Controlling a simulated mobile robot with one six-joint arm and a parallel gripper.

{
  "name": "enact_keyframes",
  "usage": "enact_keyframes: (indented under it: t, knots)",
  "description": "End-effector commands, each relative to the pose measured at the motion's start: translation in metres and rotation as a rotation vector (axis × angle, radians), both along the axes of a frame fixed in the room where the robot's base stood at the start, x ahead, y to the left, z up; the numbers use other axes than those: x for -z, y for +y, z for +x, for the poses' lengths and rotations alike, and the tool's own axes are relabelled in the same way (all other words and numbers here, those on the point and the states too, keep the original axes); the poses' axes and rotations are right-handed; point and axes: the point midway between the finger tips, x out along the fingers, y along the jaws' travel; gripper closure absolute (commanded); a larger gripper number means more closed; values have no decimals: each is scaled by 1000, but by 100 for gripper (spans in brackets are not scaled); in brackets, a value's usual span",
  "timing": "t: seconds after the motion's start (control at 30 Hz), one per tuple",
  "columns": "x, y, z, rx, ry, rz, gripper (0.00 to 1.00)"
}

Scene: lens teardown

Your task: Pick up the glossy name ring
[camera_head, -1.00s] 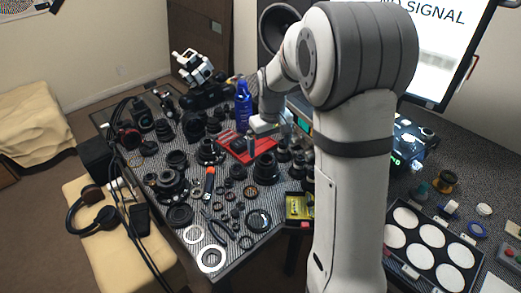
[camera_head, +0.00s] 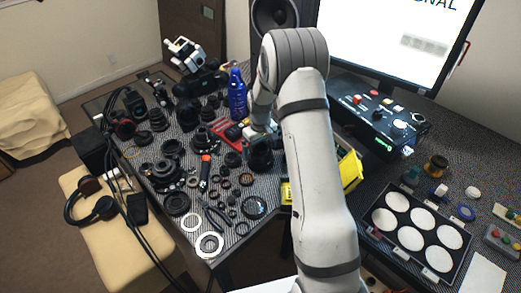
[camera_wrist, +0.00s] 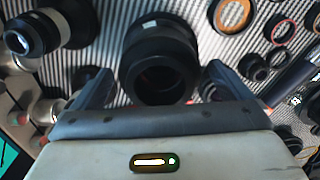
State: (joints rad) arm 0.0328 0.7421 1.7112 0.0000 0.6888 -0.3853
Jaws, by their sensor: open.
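I cannot tell for sure which ring is the glossy name ring. Several small rings lie on the table in the head view, among them a dark ring with a shiny face (camera_head: 254,207) near the front edge. In the wrist view, an orange-brown ring (camera_wrist: 247,14), a thin reddish ring (camera_wrist: 284,31) and a dark ring (camera_wrist: 253,67) lie at the upper right, outside my jaws. My gripper (camera_wrist: 160,70) is open, its fingers spread apart over the table. A black lens barrel (camera_wrist: 150,47) shows between and beyond the fingers. The head view largely hides the fingertips.
Lens parts crowd the table. A blue bottle (camera_head: 237,98) and red tray (camera_head: 226,133) stand near my gripper. A yellow bin (camera_head: 350,170) is to the right. Two pale rings (camera_head: 209,245) lie at the front edge. A white-disc tray (camera_head: 381,222) sits on the right-hand table.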

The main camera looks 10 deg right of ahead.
Motion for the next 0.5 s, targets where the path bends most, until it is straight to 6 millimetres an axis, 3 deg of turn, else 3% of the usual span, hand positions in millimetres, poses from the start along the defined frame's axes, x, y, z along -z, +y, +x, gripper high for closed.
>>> enact_keyframes:
  t: [0.33,0.5]
  knots:
    - [9,1,0,-1,0,0,3]
    - [9,1,0,-1,0,0,17]
